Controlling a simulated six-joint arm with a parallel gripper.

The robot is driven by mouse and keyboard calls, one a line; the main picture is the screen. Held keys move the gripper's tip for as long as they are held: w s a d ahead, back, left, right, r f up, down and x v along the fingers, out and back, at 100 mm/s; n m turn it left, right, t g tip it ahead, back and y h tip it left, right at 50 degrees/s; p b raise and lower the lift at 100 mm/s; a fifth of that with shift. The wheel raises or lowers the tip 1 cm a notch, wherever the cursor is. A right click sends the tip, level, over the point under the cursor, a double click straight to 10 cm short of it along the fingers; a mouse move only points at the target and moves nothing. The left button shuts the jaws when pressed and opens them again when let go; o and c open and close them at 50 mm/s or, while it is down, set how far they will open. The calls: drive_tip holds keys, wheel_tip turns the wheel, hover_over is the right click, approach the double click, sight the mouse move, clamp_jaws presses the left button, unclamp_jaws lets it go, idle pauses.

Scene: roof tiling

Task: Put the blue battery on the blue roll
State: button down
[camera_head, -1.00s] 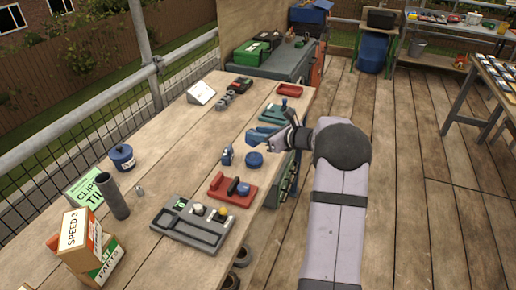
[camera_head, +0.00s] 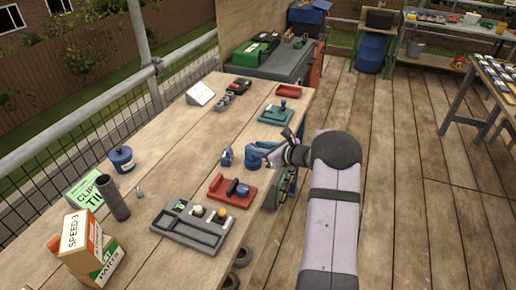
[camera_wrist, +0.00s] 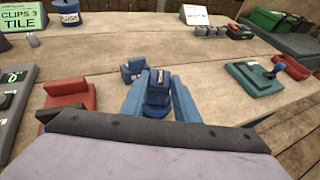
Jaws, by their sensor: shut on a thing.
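My gripper (camera_head: 260,152) is shut on a blue piece, which I take to be the blue battery (camera_wrist: 157,92). In the wrist view the battery stands between the two blue fingers. The blue roll (camera_head: 254,162) is on the wooden bench, directly below the gripper in the head view, and is mostly hidden by the fingers and the battery. I cannot tell whether the battery touches the roll. Another blue piece (camera_head: 226,157) stands on the bench just left of the gripper; it also shows in the wrist view (camera_wrist: 133,70).
A green tray (camera_head: 269,116) with a blue knob lies further back. A blue pot (camera_head: 121,159) stands at left. The bench middle is clear.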

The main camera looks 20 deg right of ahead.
drive_tip(key=c, duration=1.3)
unclamp_jaws()
drive_tip(key=shift+s, duration=0.1)
drive_tip(key=b+v, duration=0.2)
drive_tip(key=v, duration=1)
drive_tip(key=shift+r, duration=0.1)
